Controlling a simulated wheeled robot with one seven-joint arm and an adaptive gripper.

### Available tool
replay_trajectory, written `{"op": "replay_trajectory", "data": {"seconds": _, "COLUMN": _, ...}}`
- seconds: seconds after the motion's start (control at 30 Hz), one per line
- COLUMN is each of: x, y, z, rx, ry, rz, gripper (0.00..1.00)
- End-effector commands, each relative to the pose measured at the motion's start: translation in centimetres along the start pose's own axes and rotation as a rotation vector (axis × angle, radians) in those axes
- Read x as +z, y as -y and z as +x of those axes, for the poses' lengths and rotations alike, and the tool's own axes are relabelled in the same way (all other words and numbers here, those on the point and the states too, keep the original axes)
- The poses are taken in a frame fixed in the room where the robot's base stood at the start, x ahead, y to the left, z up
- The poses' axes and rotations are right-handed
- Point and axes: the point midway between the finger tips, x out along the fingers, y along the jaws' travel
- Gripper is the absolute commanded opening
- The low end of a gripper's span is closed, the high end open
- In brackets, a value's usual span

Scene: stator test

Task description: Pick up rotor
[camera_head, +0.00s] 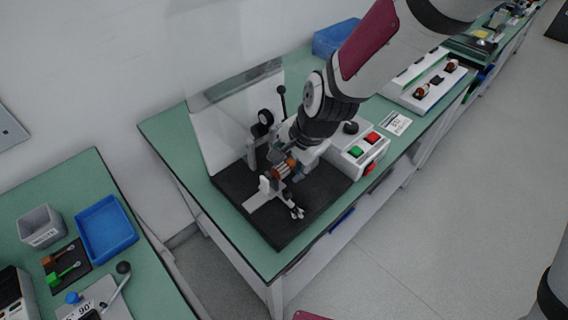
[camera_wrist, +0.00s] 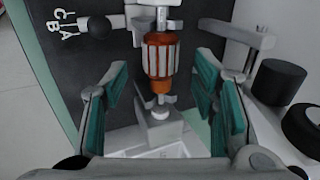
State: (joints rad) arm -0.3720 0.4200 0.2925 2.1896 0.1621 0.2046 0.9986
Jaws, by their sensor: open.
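The rotor (camera_wrist: 160,58) is an orange and silver cylinder with a shaft. In the wrist view it sits upright in the picture, at the upper middle, on a white holder of the test stand. My gripper (camera_wrist: 160,92) is open, with one teal-padded finger on each side of the rotor's lower end and clear gaps between. In the head view the rotor (camera_head: 284,169) shows as a small orange part on the black-based stand, partly hidden by my gripper (camera_head: 284,158), which reaches over it from above.
The stand's black base (camera_head: 275,228) lies on a green table (camera_head: 166,143). A control box (camera_head: 358,153) with red and green buttons is right of the stand. A dark round knob (camera_wrist: 100,27) is left of the rotor, and dark cylinders (camera_wrist: 279,82) are at the right.

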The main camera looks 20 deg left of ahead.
Motion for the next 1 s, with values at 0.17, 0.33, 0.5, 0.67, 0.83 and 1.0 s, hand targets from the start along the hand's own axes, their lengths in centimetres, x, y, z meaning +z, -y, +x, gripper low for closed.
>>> {"op": "replay_trajectory", "data": {"seconds": 0.17, "x": 0.1, "y": 0.1, "z": 1.8, "rx": 0.0, "ry": 0.001, "rz": -0.001, "gripper": 0.53}}
{"op": "replay_trajectory", "data": {"seconds": 0.33, "x": 0.0, "y": 0.1, "z": 2.0, "rx": -0.001, "ry": 0.0, "rz": 0.0, "gripper": 0.53}}
{"op": "replay_trajectory", "data": {"seconds": 0.5, "x": 0.0, "y": 0.1, "z": 1.9, "rx": -0.001, "ry": 0.0, "rz": 0.0, "gripper": 0.37}}
{"op": "replay_trajectory", "data": {"seconds": 0.67, "x": 0.0, "y": 0.1, "z": 1.9, "rx": -0.001, "ry": 0.0, "rz": 0.0, "gripper": 0.01}}
{"op": "replay_trajectory", "data": {"seconds": 0.83, "x": 0.0, "y": 0.1, "z": 1.9, "rx": -0.002, "ry": -0.001, "rz": -0.001, "gripper": 0.0}}
{"op": "replay_trajectory", "data": {"seconds": 1.0, "x": 0.0, "y": 0.2, "z": 1.8, "rx": -0.002, "ry": -0.001, "rz": -0.001, "gripper": 0.0}}
